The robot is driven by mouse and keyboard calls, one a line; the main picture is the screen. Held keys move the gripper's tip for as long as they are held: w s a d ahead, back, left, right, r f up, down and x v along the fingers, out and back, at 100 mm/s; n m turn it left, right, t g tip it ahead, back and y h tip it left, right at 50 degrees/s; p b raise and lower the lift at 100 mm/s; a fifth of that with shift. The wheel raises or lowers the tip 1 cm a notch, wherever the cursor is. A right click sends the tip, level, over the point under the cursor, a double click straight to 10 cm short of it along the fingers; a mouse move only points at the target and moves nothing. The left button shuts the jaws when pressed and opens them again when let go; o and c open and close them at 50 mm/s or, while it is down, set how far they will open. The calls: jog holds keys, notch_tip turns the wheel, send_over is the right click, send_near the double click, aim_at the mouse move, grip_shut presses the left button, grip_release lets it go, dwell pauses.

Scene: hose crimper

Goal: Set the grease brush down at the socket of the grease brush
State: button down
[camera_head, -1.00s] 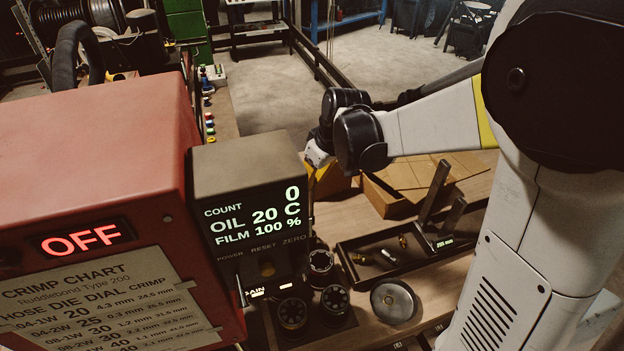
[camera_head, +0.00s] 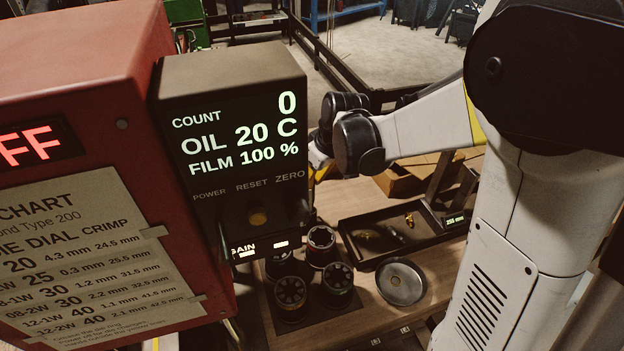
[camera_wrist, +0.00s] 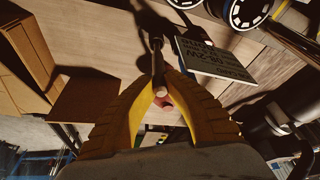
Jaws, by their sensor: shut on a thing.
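My gripper (camera_wrist: 158,76) has yellow fingers, closed around a slim handle in the wrist view. I take this for the grease brush (camera_wrist: 160,91); its tan, rounded end shows between the fingers, and a dark rod runs up past the fingertips. The bristles cannot be made out. In the head view my gripper (camera_head: 320,174) is mostly hidden behind the control box, with only a bit of yellow showing, and the brush is hidden. I cannot identify the socket of the grease brush in either view.
The control box (camera_head: 176,100) and red crimper (camera_head: 90,70) fill the left. Several round dies (camera_head: 338,278) stand below the box. A round metal dish (camera_head: 401,282) and a black tray (camera_head: 372,258) with small fittings lie to the right. A lettered plate (camera_wrist: 215,62) lies near the fingertips.

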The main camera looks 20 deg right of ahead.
jog(key=shift+f+b, duration=0.35)
jog(key=c, duration=1.5)
grip_release()
jog(key=shift+o, duration=0.2)
jog(key=v, duration=1.2)
